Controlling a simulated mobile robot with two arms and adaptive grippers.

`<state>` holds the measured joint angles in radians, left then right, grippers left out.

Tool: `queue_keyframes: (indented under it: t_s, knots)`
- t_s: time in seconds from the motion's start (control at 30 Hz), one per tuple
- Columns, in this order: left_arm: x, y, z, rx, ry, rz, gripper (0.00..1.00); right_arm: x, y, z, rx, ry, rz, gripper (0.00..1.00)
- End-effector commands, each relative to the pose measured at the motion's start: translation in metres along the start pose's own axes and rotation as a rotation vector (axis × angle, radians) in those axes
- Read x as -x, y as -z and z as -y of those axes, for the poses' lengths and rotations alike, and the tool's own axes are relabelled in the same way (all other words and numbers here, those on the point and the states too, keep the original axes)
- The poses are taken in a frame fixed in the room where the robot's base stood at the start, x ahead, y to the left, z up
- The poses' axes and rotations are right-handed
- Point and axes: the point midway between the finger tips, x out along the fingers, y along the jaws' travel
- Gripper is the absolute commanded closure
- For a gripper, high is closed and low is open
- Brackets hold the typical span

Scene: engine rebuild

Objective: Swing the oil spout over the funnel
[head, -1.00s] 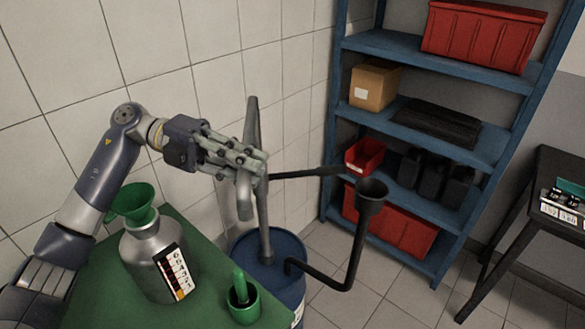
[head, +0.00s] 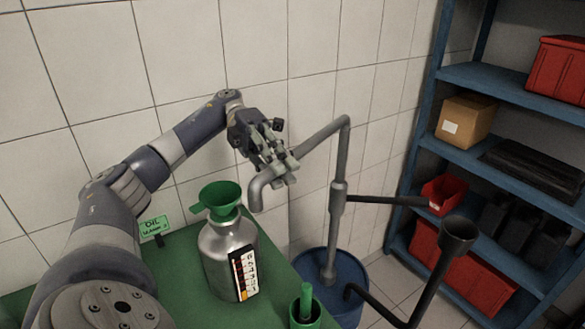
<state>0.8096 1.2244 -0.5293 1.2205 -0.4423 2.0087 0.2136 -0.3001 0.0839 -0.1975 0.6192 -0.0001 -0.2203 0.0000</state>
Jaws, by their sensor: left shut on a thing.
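The oil spout is a grey pipe (head: 322,138) that rises from the blue drum, bends at the top and ends in a downturned outlet (head: 257,194). My left gripper (head: 282,168) is shut on the spout near its outlet end, and the fingers hide part of the pipe. A green funnel (head: 221,200) sits in the neck of a silver can (head: 228,249) on the green bench. In the head view the outlet shows just to the right of the funnel, near rim height. My right gripper is not in view.
The blue drum (head: 358,284) stands beside the green bench (head: 190,282). A dark crank lever with a cup (head: 458,234) juts out on the right. A green cup (head: 305,310) and an oil sign (head: 153,226) are on the bench. Blue shelves (head: 470,77) stand at the right.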

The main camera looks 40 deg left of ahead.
Motion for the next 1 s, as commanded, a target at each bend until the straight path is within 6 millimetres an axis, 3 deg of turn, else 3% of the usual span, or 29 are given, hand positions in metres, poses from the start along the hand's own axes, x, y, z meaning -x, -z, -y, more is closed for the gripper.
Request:
queue_keyframes:
  t_s: [0.3,0.33,0.4,0.43,0.77,1.0]
  knots:
    - [-0.001,0.001,-0.001,0.001,-0.002,-0.006,1.00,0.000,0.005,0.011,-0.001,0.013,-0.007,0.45]
    - [-0.001,0.001,-0.001,0.001,-0.002,-0.006,0.79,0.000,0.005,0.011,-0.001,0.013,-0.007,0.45]
    - [-0.001,0.001,-0.001,0.001,-0.001,-0.006,0.63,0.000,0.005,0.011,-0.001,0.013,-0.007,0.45]
    - [-0.001,0.001,-0.001,0.001,-0.001,-0.005,0.60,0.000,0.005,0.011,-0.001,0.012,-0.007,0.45]
    - [0.000,0.000,0.000,0.000,-0.001,-0.002,0.60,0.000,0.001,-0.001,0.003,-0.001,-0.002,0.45]
    - [0.004,0.002,0.021,-0.005,-0.002,-0.001,0.60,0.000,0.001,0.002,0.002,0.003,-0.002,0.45]
